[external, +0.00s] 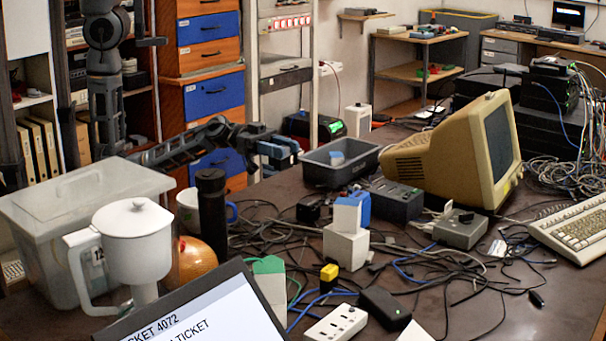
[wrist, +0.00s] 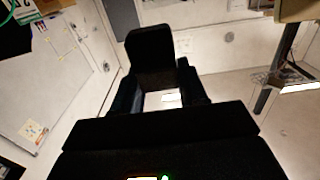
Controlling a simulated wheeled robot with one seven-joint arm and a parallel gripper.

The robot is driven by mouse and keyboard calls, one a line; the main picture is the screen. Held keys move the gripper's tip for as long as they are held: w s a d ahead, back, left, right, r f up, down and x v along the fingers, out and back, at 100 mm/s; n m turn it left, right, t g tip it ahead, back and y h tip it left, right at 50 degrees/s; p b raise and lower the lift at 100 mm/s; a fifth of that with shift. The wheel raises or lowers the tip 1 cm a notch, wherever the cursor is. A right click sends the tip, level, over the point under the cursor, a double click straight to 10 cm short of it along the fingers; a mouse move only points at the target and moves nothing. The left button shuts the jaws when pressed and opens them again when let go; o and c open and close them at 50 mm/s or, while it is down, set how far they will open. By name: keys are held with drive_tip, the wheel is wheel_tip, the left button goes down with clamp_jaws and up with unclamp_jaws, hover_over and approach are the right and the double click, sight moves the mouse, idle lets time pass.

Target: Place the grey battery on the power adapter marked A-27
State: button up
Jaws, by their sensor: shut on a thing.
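My gripper (external: 284,150) is at the end of my outstretched arm, in the air by the grey tray's left end in the external view. In the wrist view the gripper (wrist: 158,82) is closed around a dark block (wrist: 150,47), which sticks out past the fingers. It may be the grey battery, but it is too dark to be sure of its colour. Adapter-like boxes on the table include a black one (external: 384,308), a grey one (external: 460,229), a dark grey one (external: 396,201) and a white one (external: 345,249). I cannot read A-27 on any.
A yellow-and-black block (external: 329,276), a blue block (external: 362,206), a power strip (external: 337,323) and tangled cables cover the middle. A beige monitor (external: 440,150) stands right; a black flask (external: 211,213) and white jug (external: 136,245) stand left.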

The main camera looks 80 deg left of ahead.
drive_tip(key=shift+a+f, duration=0.1)
drive_tip(key=shift+f, duration=0.85)
hover_over(309, 202)
wheel_tip(309, 202, down, 7)
drive_tip(key=shift+r, duration=0.1)
drive_tip(key=shift+w+f, duration=0.1)
drive_tip(key=shift+f, duration=2)
drive_tip(key=shift+f+b, duration=0.15)
drive_tip(key=shift+b, duration=0.25)
drive_tip(key=o, duration=1.1)
drive_tip(key=b+v, duration=0.2)
drive_tip(key=v, duration=1)
drive_tip(key=shift+r, duration=0.2)
